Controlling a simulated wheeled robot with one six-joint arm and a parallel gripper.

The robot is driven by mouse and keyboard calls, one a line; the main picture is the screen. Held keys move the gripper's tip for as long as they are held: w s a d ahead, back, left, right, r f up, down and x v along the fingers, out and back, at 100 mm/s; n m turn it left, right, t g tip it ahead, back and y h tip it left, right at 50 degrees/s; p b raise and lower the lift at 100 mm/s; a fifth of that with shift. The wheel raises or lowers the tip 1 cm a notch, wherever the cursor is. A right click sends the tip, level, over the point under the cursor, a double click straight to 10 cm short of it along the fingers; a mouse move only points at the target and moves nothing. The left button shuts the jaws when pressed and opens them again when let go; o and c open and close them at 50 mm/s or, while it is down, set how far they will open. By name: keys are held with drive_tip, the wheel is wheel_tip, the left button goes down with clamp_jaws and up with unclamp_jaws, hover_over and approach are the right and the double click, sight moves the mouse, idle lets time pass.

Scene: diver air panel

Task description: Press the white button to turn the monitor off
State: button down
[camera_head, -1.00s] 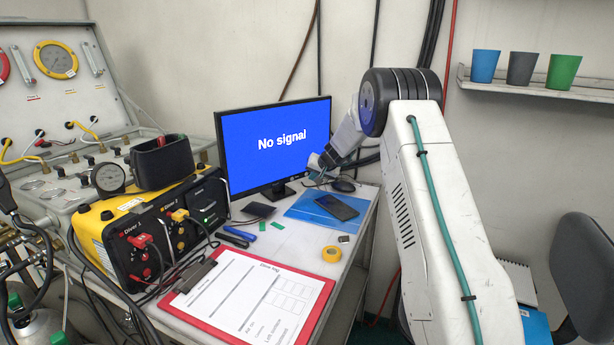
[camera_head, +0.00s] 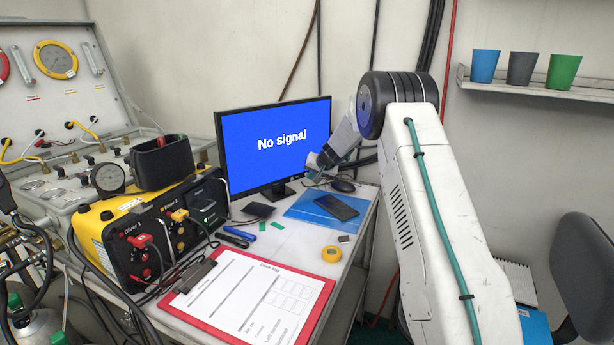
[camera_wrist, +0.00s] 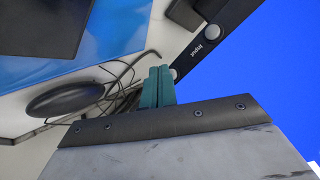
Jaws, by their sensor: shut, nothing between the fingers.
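The monitor (camera_head: 235,160) is on, its blue screen reading "No signal". In the wrist view its black lower bezel (camera_wrist: 232,14) runs diagonally and carries a pale round button (camera_wrist: 212,31) labelled "input". A second pale round button (camera_wrist: 174,73) shows in part right beside my fingertips. My gripper (camera_head: 312,170) is at the monitor's lower right corner. In the wrist view its green fingers (camera_wrist: 157,72) are shut together and empty, with their tips close to the second button. I cannot tell whether they touch it.
A black mouse (camera_wrist: 65,98) and loose cables lie near my fingers. A blue folder (camera_head: 300,208) with a phone (camera_head: 337,207) on it lies in front of the monitor. The yellow radio unit (camera_head: 112,225) and red clipboard (camera_head: 318,300) occupy the front and left.

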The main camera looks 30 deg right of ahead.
drive_tip(key=shift+w, duration=0.3)
drive_tip(key=shift+s, duration=0.1)
idle(0.4)
drive_tip(key=shift+s+d, duration=0.1)
drive_tip(key=shift+s, duration=0.6)
drive_tip(key=shift+s+d, duration=0.25)
drive_tip(key=shift+s, duration=1)
drive_tip(key=shift+s+d, duration=0.2)
drive_tip(key=shift+s, duration=1)
